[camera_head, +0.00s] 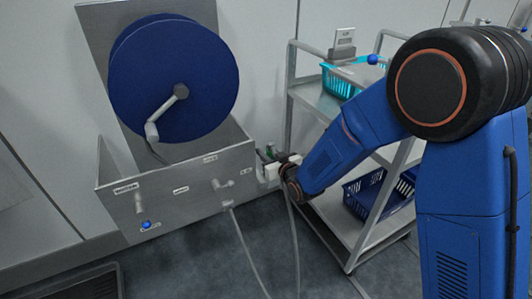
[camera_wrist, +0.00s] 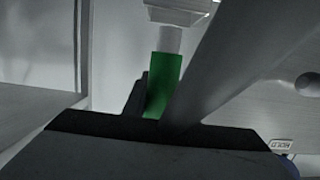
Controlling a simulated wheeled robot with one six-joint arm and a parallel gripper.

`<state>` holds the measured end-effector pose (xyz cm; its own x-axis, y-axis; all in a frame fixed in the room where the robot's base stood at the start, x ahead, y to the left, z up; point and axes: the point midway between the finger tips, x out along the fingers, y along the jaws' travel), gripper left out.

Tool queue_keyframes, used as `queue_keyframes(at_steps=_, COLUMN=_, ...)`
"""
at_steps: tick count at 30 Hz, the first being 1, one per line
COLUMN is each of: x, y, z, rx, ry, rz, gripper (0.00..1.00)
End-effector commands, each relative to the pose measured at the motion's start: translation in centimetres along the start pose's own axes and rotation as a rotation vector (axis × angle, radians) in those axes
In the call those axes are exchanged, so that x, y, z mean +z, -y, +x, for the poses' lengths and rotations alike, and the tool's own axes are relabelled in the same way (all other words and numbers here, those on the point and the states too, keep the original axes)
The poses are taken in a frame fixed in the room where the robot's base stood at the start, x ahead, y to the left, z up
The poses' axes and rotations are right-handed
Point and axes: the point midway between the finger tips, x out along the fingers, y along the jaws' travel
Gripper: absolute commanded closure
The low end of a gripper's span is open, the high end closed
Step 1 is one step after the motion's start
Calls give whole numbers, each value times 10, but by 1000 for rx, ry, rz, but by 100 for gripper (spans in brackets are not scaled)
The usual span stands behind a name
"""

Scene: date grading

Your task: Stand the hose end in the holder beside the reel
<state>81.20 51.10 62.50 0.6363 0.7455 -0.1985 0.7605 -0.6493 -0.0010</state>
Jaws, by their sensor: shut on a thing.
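The blue reel (camera_head: 175,80) with its grey crank stands above a grey metal trough (camera_head: 180,185). My gripper (camera_head: 279,164) is beside the trough's right end, shut on the hose end. In the wrist view the hose end (camera_wrist: 163,85) is a green sleeve with a pale grey tip, and dark jaws (camera_wrist: 150,112) are against it. A pale block (camera_wrist: 180,12), perhaps the holder, is close to the tip; I cannot tell whether the tip is inside it. In the head view a white block (camera_head: 270,172) shows at the trough's right end, partly covered by my gripper.
A grey hose (camera_head: 247,250) hangs from the trough's front to the floor. A metal shelf cart (camera_head: 330,215) with a teal basket (camera_head: 340,88) and a dark blue crate (camera_head: 365,195) stands close on the right. Open floor lies in front of the trough.

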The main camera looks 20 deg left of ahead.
Motion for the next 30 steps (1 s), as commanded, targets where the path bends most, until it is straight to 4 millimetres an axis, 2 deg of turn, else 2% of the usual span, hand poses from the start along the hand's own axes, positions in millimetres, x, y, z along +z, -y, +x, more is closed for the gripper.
queue_keyframes(at_steps=14, x=0, y=0, z=-1, rx=0, ry=-1, rz=0, gripper=100)
queue_keyframes(at_steps=30, x=12, y=0, z=2, rx=0, ry=-1, rz=0, gripper=100)
